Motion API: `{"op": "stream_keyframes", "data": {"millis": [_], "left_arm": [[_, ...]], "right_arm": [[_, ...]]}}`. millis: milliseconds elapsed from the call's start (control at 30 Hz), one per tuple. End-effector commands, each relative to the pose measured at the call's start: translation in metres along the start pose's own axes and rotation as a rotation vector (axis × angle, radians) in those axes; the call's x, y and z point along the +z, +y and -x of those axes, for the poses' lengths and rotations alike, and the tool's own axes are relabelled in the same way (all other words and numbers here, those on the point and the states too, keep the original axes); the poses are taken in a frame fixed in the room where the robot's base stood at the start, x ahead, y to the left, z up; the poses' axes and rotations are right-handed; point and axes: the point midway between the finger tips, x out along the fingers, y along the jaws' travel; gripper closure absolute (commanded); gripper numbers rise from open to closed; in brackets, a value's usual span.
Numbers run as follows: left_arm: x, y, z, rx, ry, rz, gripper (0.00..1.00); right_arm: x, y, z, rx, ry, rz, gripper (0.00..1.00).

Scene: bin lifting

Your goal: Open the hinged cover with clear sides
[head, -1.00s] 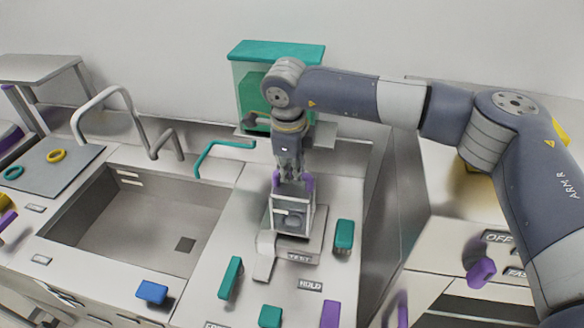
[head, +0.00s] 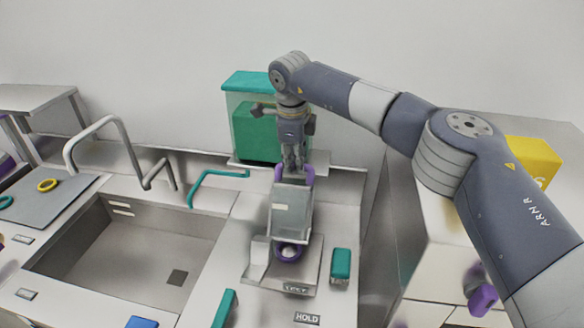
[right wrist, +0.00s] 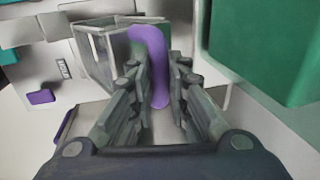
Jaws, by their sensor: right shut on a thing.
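The hinged cover with clear sides (head: 291,212) stands tilted up over its grey base (head: 256,262) in the head view. Its purple handle (head: 308,174) is at the top. My right gripper (head: 292,166) is shut on the handle from above. The right wrist view shows the purple handle (right wrist: 152,55) between the two fingers, with a clear side of the cover (right wrist: 96,56) to the left. A purple ring (head: 289,253) with something pale inside shows under the cover's lower edge. My left gripper is out of view.
A sink (head: 120,250) with a tall faucet (head: 97,132) is to the left. A green block (head: 341,264) sits right of the base. A yellow box (head: 535,160) is at the far right.

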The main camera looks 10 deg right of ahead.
Motion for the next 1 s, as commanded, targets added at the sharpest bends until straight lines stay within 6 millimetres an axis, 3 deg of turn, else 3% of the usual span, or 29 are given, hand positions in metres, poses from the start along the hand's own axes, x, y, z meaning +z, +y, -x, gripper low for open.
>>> {"op": "stream_keyframes", "data": {"millis": [400, 1000], "left_arm": [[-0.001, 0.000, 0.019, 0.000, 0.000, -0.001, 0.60], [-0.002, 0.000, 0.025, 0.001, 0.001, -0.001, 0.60]], "right_arm": [[-0.001, -0.028, -0.003, -0.003, 0.001, -0.003, 1.00], [-0.001, -0.038, -0.007, -0.005, 0.000, 0.000, 1.00]]}}
